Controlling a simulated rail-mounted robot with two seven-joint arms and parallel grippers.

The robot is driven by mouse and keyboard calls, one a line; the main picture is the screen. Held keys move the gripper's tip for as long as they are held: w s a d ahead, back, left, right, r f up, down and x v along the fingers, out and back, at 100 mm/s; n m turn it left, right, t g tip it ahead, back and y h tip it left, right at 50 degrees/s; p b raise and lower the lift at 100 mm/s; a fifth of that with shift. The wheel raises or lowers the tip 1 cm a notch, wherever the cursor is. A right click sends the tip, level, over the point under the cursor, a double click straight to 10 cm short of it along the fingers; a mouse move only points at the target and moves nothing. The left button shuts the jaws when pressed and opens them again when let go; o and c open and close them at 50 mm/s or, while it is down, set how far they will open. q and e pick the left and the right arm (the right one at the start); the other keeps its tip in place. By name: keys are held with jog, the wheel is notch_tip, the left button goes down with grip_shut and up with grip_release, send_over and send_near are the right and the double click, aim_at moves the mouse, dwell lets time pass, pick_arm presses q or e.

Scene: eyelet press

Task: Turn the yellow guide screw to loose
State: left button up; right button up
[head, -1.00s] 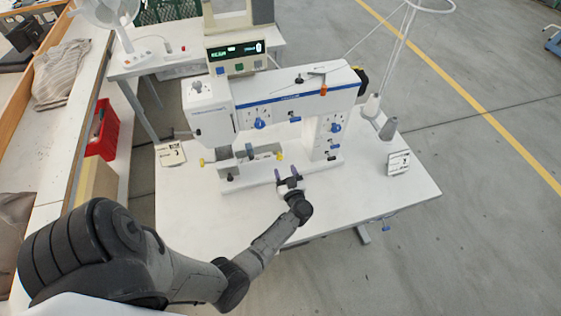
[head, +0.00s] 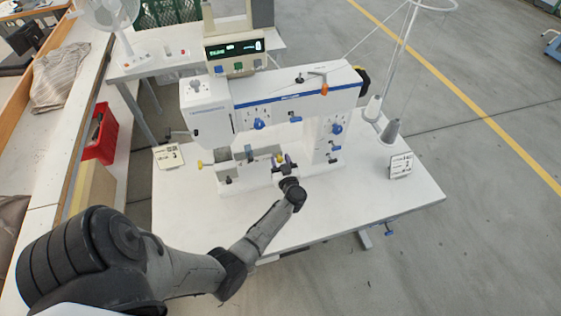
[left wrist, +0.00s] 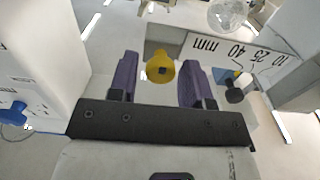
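My left gripper (left wrist: 156,82) has two purple fingers, open, one on each side of the screw. A gap shows between the screw and each finger. In the head view my left gripper (head: 285,162) is at the front of the machine, by the screw. My right gripper is not in view.
The white eyelet press (head: 270,100) stands on a white table (head: 340,210). A scale plate marked in mm (left wrist: 235,55) is behind the screw. A black knob (left wrist: 234,95) is right of the right finger. The table front is clear.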

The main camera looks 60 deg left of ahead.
pick_arm(q)
jog(key=c, duration=0.7)
